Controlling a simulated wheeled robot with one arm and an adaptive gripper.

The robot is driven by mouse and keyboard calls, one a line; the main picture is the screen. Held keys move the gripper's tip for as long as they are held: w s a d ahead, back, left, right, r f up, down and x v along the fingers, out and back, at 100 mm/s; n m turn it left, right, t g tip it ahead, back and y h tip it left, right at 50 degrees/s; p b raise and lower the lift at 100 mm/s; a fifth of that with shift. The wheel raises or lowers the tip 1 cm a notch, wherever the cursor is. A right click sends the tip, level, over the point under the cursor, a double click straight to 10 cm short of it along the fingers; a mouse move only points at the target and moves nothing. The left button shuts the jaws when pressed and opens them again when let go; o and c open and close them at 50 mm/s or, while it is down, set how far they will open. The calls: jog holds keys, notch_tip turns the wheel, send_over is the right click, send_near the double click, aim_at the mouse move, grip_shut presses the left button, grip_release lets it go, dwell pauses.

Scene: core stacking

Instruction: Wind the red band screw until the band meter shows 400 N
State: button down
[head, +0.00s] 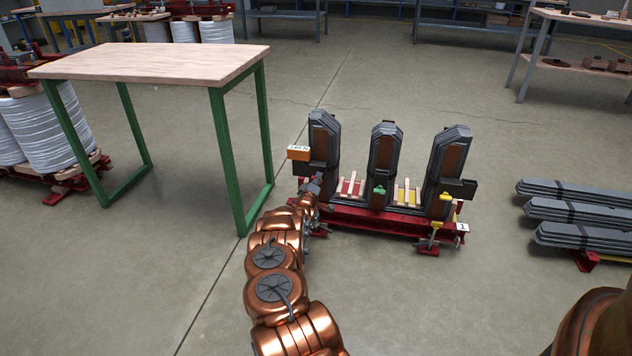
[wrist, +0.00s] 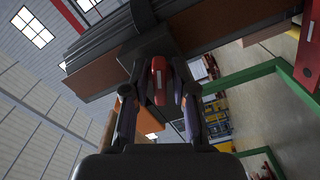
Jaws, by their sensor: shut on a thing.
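The core stands on a red base frame (head: 385,222) with three dark legs. The left leg (head: 323,140) carries an orange band meter (head: 299,154); its label is too small to read surely. My gripper (head: 314,188) is at the left leg, below the meter. In the wrist view, my gripper (wrist: 160,88) is shut on the red band screw (wrist: 158,78), which shows between the fingers in front of a dark block. The screw is hidden by my gripper in the head view. A green fitting (head: 379,190) is on the middle leg and a yellow one (head: 446,196) on the right leg.
A wooden table (head: 150,62) with green legs stands close on the left of the core. Bundles of dark core plates (head: 575,210) lie on the right. White coils (head: 62,122) stand at the far left.

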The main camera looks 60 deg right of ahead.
jog(key=m, duration=0.4)
jog(key=shift+m+b, duration=0.3)
jog(key=shift+b, duration=0.05)
jog(key=shift+m, duration=0.3)
jog(key=m+b, duration=0.1)
jog(key=m, duration=0.3)
jog(key=m+b, duration=0.1)
jog(key=m, duration=0.1)
jog(key=shift+f+m, duration=0.15)
jog(key=shift+m, duration=0.15)
jog(key=shift+m+b, duration=0.8)
jog(key=shift+m, duration=0.4)
jog(key=shift+r, duration=0.2)
